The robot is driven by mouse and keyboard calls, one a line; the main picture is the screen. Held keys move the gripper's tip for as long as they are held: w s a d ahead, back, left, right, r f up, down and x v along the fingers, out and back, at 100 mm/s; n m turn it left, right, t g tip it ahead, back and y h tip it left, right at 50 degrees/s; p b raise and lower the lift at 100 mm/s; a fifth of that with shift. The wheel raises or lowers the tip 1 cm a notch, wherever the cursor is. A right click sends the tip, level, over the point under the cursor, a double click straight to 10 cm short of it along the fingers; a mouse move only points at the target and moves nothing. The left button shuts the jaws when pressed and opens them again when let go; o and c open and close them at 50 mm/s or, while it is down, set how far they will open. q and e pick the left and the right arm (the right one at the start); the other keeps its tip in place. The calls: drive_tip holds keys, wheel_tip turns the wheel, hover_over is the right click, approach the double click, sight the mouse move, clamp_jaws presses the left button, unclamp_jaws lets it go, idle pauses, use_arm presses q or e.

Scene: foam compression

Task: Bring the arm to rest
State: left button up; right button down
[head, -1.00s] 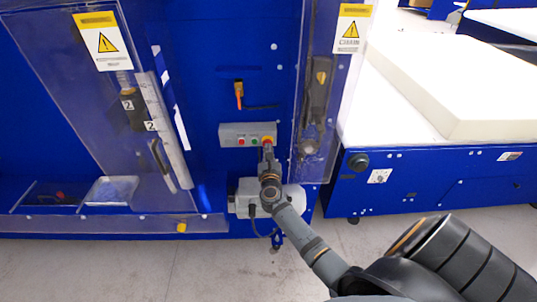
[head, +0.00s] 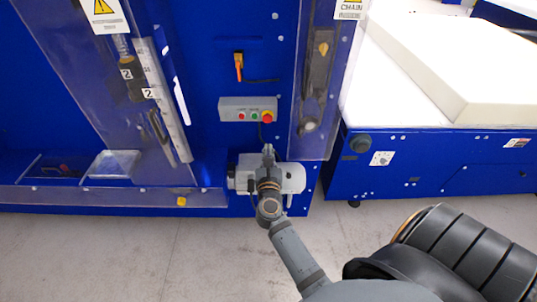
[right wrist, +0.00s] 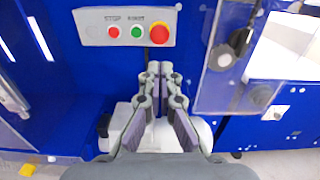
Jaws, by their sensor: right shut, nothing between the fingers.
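My right gripper (head: 268,150) is shut and empty in front of the blue machine (head: 215,75), a little below its grey control box (head: 232,103). In the right wrist view the closed fingertips (right wrist: 160,68) point up toward the control box (right wrist: 95,27), apart from it as far as I can tell. The box carries a small red button (right wrist: 114,32), a green button (right wrist: 137,32) and a large red knob on a yellow base (right wrist: 159,33). My left gripper is not in view.
A grey motor unit (head: 290,178) sits behind my right gripper, low on the machine. Clear guard panels (head: 325,90) flank the control box. At right a blue-framed table (head: 430,165) bears a white foam block (head: 470,75). The grey floor (head: 130,250) in front is bare.

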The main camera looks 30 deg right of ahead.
drive_tip(key=s+a+f+n+g+y, duration=0.1)
drive_tip(key=s+a+f+n+y, duration=0.15)
drive_tip(key=f+n, duration=0.65)
drive_tip(key=s+a+f+n+g+y, duration=0.1)
drive_tip(key=s+a+f+n+y, duration=0.15)
drive_tip(key=f+n, duration=0.7)
drive_tip(key=s+a+f+n+g+y, duration=0.15)
drive_tip(key=s+f+n+y, duration=0.35)
drive_tip(key=f, duration=0.7)
drive_tip(key=s+f+n+g, duration=0.6)
drive_tip(key=s+f+n, duration=0.5)
drive_tip(key=s+f, duration=0.4)
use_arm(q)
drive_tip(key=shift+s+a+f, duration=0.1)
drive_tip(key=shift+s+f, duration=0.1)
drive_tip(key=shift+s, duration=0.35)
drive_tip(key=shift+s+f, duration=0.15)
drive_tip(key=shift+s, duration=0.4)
use_arm(e)
drive_tip(key=s+d+f+n+g, duration=0.2)
drive_tip(key=s+f+n, duration=0.1)
drive_tip(key=s, duration=0.6)
drive_tip(key=s+d+f+n+g+h, duration=0.1)
drive_tip(key=s+d+f+n+g, duration=0.1)
drive_tip(key=s+n, duration=0.3)
drive_tip(key=s+f+g, duration=0.1)
drive_tip(key=s, duration=0.3)
drive_tip(key=shift+s+f+h, duration=0.3)
drive_tip(key=shift+s, duration=0.05)
